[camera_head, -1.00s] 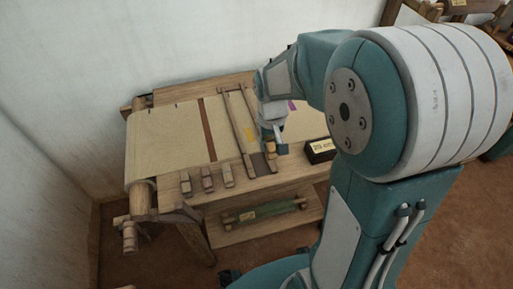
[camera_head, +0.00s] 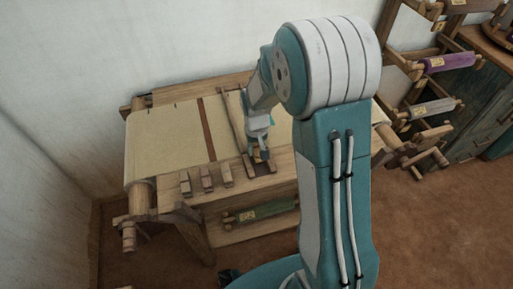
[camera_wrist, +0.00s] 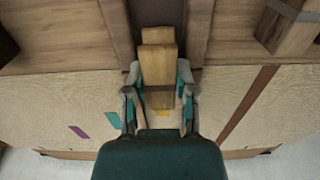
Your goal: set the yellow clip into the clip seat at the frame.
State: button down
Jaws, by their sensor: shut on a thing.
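The yellow clip (camera_wrist: 158,62), a tan-yellow block, is held between the two fingers of my gripper (camera_wrist: 160,100) in the wrist view. My gripper (camera_head: 259,150) is shut on it over the frame's wooden bars (camera_head: 233,132) in the head view. In the wrist view, the clip lies in line with the gap between two bars, and a dark strip (camera_wrist: 172,12) shows in that gap beyond it. I cannot tell whether the clip touches anything below. The clip seat itself is not clearly visible; the clip and gripper cover that spot.
Several wooden blocks (camera_head: 207,178) stand along the loom's front edge, left of my gripper. Pale cloth (camera_head: 165,140) with a brown stripe covers the loom. A green roll (camera_head: 265,210) lies on the lower shelf. Racks with spools (camera_head: 435,108) stand at the right.

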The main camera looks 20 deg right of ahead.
aim_at(256, 147)
jog(key=shift+f, duration=0.6)
jog(key=shift+c, duration=2.1)
grip_release()
jog(key=shift+r, duration=0.1)
notch_tip(256, 147, up, 13)
jog(key=s+r+t, duration=0.2)
jog(key=s+r, duration=0.4)
jog(key=s, duration=0.4)
jog(key=s+r+t, duration=0.3)
jog(key=s+r, duration=0.3)
jog(key=s, duration=0.5)
jog(key=shift+t, duration=0.3)
